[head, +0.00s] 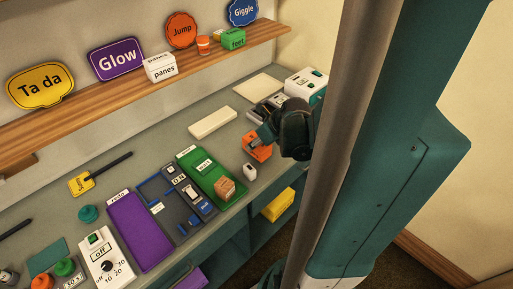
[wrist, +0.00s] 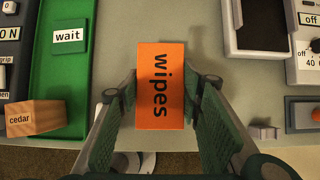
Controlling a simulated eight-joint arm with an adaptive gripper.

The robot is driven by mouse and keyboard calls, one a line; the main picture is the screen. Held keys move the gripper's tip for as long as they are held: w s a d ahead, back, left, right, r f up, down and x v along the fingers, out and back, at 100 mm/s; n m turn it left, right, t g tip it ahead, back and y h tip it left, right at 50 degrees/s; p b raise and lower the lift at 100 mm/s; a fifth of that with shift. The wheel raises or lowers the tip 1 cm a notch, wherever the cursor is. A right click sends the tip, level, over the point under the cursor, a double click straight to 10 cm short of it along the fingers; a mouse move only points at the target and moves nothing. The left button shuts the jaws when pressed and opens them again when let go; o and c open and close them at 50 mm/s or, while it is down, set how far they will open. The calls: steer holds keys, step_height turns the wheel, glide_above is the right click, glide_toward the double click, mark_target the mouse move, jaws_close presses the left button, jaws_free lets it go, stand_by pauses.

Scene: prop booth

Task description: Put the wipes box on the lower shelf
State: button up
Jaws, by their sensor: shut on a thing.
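The orange wipes box (head: 257,150) is at the counter's right part in the head view. In the wrist view the wipes box (wrist: 160,85) lies between my fingers, its dark "wipes" label facing the camera. My gripper (wrist: 160,98) is shut on it, one finger along each side; in the head view my gripper (head: 264,137) partly hides the box. I cannot tell whether the box touches the counter. A wooden wall shelf (head: 120,92) runs above the counter. Teal compartments (head: 235,252) open below the counter, one holding a yellow item (head: 279,205).
A green tray (head: 205,170) with a cedar block (head: 225,187) lies left of the box; the block also shows in the wrist view (wrist: 33,118). A small white item (head: 249,171) stands near the front edge. White devices (head: 305,82) stand at the right. Signs and boxes occupy the wall shelf.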

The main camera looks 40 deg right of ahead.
steer(key=shift+f+b, duration=0.35)
steer(key=shift+f, duration=1.15)
steer(key=shift+f, duration=0.2)
steer(key=o, duration=1)
steer(key=shift+r, duration=0.3)
steer(key=p+v, duration=0.3)
steer(key=v, duration=0.9)
steer(key=shift+o, duration=0.6)
steer(key=shift+f, duration=0.1)
